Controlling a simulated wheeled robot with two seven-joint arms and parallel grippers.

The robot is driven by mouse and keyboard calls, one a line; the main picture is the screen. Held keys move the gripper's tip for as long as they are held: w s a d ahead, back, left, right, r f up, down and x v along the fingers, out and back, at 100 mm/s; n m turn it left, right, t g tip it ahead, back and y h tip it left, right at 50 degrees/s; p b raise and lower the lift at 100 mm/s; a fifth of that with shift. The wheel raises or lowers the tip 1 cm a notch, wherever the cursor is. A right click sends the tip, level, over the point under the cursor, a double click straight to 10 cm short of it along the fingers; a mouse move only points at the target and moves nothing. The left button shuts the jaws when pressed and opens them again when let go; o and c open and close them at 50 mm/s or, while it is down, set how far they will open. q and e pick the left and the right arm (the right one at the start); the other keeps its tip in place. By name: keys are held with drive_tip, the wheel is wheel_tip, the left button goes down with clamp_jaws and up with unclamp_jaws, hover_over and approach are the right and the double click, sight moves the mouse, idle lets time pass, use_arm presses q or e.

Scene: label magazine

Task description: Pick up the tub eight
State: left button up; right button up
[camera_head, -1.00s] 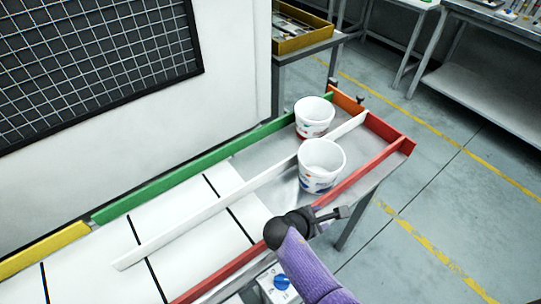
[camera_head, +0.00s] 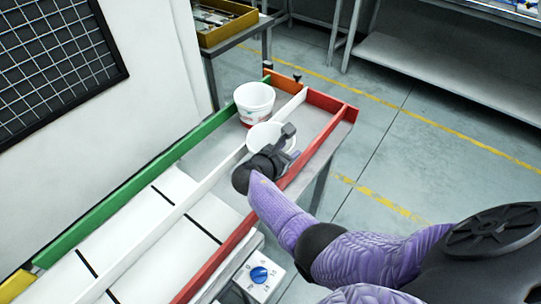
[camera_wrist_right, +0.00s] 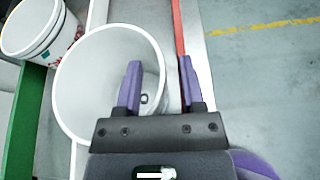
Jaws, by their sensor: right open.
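Two white tubs stand at the far end of the railed table; I cannot read a number on either. The nearer tub (camera_head: 258,132) is in the right lane, between the white divider and the red rail, partly hidden by my right gripper (camera_head: 287,142). In the right wrist view this tub (camera_wrist_right: 80,75) is open-topped and upright. My right gripper (camera_wrist_right: 160,65) is open, one finger over the tub's mouth and the other outside its right rim. I cannot tell how deep the fingers are. The other tub (camera_head: 254,97) is in the left lane. My left gripper is not in view.
A red rail (camera_head: 322,145) runs close beside the gripper. A white divider (camera_head: 205,187) parts the lanes, and a green rail (camera_head: 135,190) bounds the left. A control box with a blue knob (camera_head: 260,275) sits at the near right side. The floor to the right is clear.

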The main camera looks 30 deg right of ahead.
clamp_jaws()
idle(1.3)
